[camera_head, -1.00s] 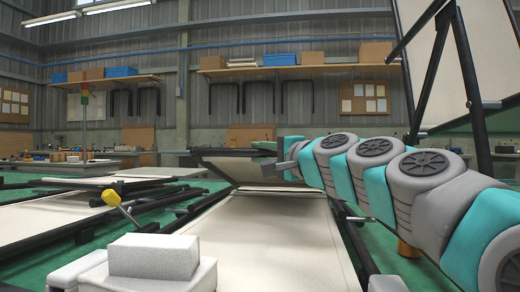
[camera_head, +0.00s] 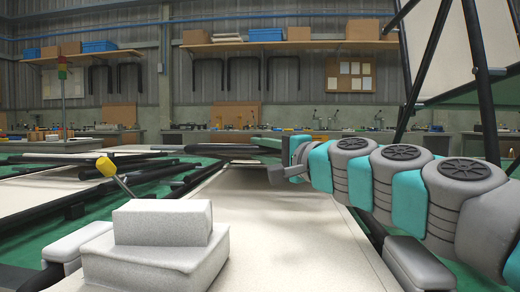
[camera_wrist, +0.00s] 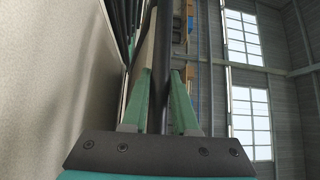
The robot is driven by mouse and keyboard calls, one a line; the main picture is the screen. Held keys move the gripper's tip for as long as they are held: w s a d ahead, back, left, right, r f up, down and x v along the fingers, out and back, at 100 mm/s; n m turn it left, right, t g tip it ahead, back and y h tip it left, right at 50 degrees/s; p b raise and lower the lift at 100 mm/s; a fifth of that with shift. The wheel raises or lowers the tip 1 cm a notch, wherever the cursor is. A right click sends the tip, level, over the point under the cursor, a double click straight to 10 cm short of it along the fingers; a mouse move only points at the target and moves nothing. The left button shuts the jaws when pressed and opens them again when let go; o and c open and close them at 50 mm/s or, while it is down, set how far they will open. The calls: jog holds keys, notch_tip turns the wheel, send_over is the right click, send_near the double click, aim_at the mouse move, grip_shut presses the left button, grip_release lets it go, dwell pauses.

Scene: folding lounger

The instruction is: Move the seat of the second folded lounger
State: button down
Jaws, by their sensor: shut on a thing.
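A lounger with a long cream panel (camera_head: 275,225) and dark side tubes stretches ahead of me in the head view. At its far end, a cream section with a dark edge (camera_head: 235,163) lies low and nearly level. My gripper (camera_wrist: 161,74) is at the right side of that far section. In the wrist view its two green fingers are on either side of a dark tube (camera_wrist: 163,45), shut on it. A broad cream panel (camera_wrist: 50,80) fills the left of that view. In the head view, the exact grip point is too small to see clearly.
Other flat loungers with dark tubes (camera_head: 70,205) lie at the left on the green floor. A tall lounger panel (camera_head: 480,45) with black legs stands upright at the right. Workbenches (camera_head: 195,140) and a shelf with boxes (camera_head: 290,45) line the back wall.

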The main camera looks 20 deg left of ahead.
jog(key=c, duration=0.7)
grip_release()
jog(key=shift+p+v, duration=0.4)
jog(key=shift+v, duration=3.5)
